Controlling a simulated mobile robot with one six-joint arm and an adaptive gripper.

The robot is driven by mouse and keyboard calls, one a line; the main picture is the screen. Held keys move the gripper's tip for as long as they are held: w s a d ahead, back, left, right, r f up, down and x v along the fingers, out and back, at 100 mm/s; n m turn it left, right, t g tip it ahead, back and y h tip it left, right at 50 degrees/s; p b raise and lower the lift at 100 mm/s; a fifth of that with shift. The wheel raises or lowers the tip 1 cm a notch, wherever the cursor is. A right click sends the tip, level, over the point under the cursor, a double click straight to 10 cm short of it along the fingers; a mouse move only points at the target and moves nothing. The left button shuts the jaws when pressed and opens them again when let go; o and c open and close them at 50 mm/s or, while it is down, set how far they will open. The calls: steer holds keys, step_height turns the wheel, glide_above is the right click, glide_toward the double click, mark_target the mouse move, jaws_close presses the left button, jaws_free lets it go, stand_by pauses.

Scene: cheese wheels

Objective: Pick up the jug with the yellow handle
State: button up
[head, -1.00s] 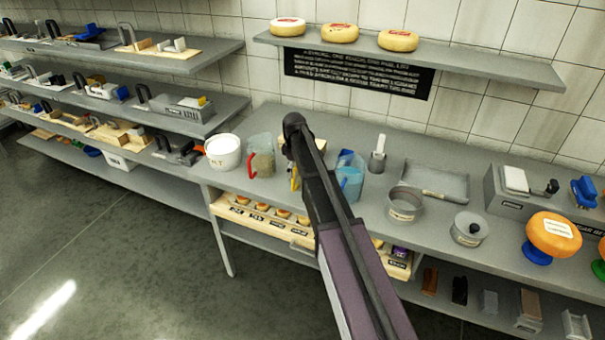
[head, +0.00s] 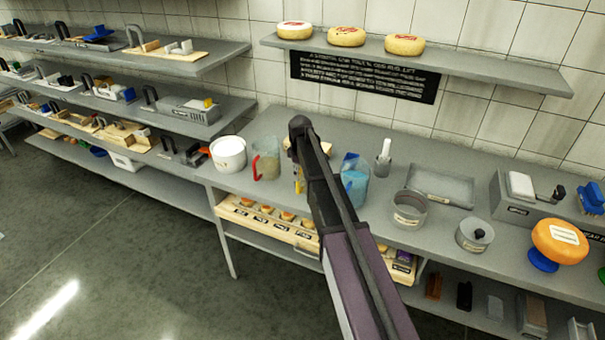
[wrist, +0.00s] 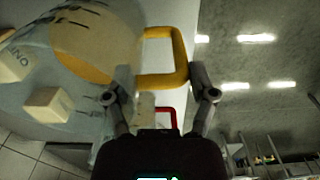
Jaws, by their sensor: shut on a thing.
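The jug with the yellow handle is a clear jug (wrist: 45,40) that fills the upper left of the wrist view. Its yellow handle (wrist: 182,55) lies between the fingers of my gripper (wrist: 160,88), which is shut on it. In the head view my arm hides most of this jug; a bit of the yellow handle (head: 298,180) shows at the arm's left side. The fingertips are hidden there. I cannot tell whether the jug touches the counter.
On the counter (head: 460,240), a red-handled jug (head: 267,160) and a white tub (head: 229,154) stand to the left. A wall shelf (head: 480,69) with cheese wheels is above.

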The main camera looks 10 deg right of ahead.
steer(key=shift+w+r, duration=0.1)
steer(key=shift+r, duration=0.1)
step_height(320, 180, up, 3)
steer(key=p, duration=0.3)
steer(key=shift+r+p, duration=0.1)
steer(key=shift+p, duration=0.2)
steer(key=s+d+r+p, duration=0.1)
steer(key=s, duration=1.5)
steer(key=shift+r, duration=0.15)
steer(key=shift+d, duration=0.1)
steer(key=shift+f+b, duration=1.1)
steer(key=shift+f, duration=0.1)
